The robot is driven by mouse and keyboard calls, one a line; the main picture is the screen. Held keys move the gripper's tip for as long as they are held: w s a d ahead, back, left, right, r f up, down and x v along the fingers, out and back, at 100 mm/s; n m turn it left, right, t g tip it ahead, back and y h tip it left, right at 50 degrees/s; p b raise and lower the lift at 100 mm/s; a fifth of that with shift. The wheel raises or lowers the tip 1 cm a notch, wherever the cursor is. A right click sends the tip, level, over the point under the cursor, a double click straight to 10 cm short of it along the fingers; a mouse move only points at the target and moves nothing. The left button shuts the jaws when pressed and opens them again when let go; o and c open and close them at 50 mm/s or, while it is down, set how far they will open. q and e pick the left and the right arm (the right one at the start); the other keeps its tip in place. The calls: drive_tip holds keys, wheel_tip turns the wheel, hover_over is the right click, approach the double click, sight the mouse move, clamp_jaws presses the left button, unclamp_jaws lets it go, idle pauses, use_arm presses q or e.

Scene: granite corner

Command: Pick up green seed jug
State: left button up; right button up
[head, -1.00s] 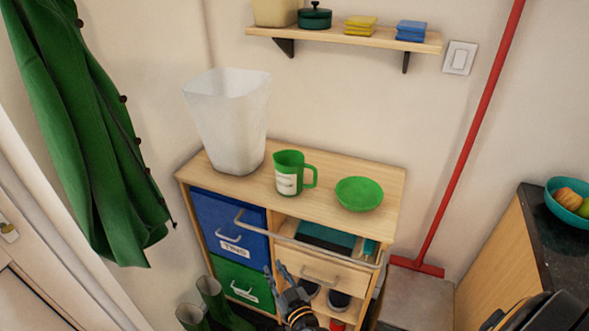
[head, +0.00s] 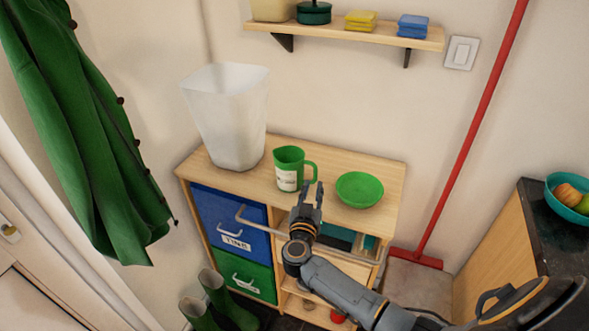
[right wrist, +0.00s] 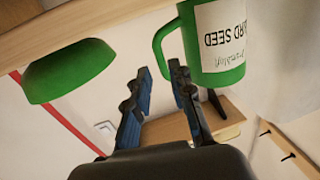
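The green seed jug (head: 288,168) stands upright on the wooden cabinet top, its handle on its right side and a white label on its front. In the right wrist view the jug (right wrist: 223,50) shows a label with "SEED" on it, upside down in that picture. My right gripper (head: 307,190) is just in front of the cabinet top, near the jug's handle side. Its two fingers are apart with nothing between them, and the wrist view shows the open fingers (right wrist: 160,72) close to the handle. My left gripper is not in view.
A green bowl (head: 360,188) stands right of the jug. A translucent white bin (head: 228,115) stands left of it. A metal rail (head: 265,231) runs along the cabinet front. A wall shelf (head: 345,34) is above.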

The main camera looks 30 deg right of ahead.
sight(316, 177)
drive_tip(key=shift+x, duration=3.05)
clamp_jaws()
